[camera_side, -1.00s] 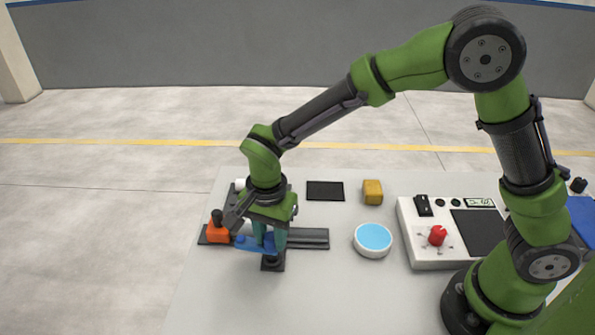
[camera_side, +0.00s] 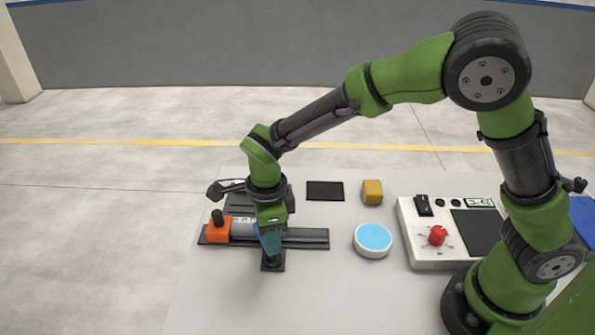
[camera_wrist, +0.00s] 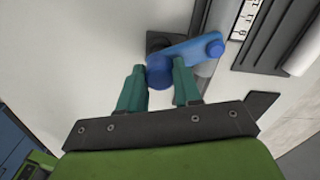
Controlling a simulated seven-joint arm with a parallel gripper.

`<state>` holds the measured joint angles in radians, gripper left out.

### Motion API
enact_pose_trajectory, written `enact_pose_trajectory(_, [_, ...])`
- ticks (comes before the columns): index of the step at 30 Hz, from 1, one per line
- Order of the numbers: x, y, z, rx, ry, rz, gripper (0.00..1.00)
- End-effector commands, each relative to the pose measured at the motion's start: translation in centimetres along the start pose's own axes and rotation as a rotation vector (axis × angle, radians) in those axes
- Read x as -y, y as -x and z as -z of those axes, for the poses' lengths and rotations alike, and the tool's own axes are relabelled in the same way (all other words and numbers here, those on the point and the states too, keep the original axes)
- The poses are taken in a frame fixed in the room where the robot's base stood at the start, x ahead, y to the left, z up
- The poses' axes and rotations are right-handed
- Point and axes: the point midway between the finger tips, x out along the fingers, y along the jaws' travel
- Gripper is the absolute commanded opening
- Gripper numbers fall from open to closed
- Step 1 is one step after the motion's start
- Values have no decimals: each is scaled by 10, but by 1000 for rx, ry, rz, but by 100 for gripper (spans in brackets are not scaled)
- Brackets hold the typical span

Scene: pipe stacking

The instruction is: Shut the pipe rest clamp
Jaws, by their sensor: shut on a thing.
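The pipe rest clamp stands on a black base (camera_side: 273,264) at the front of the dark rail. In the wrist view its blue arm (camera_wrist: 193,50) runs from a round blue hub (camera_wrist: 160,77) to a raised blue end, and appears to cross over a grey pipe (camera_wrist: 205,70). In the side view most of the blue arm is hidden behind my gripper. My gripper (camera_wrist: 158,72) points down with its teal fingers on either side of the hub, shut on the clamp. It also shows in the side view (camera_side: 270,250). The grey pipe (camera_side: 243,230) lies along the rail.
An orange block (camera_side: 218,234) with a black knob sits at the left end of the dark rail (camera_side: 308,238). A blue-topped disc (camera_side: 373,238), yellow block (camera_side: 373,192), black plate (camera_side: 325,191) and control box (camera_side: 450,262) stand to the right. The front table is clear.

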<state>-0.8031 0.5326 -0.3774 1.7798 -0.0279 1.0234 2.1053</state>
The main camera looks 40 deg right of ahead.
Motion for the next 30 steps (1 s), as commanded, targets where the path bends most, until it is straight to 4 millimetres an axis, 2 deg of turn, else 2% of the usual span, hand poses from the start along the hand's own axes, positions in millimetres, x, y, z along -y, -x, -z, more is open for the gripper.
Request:
enact_pose_trajectory(6, [0,1,0,1,-193,1,0])
enact_pose_trajectory(15, [0,1,0,1,-395,-1,0])
enact_pose_trajectory(30, [0,1,0,1,-508,-2,0])
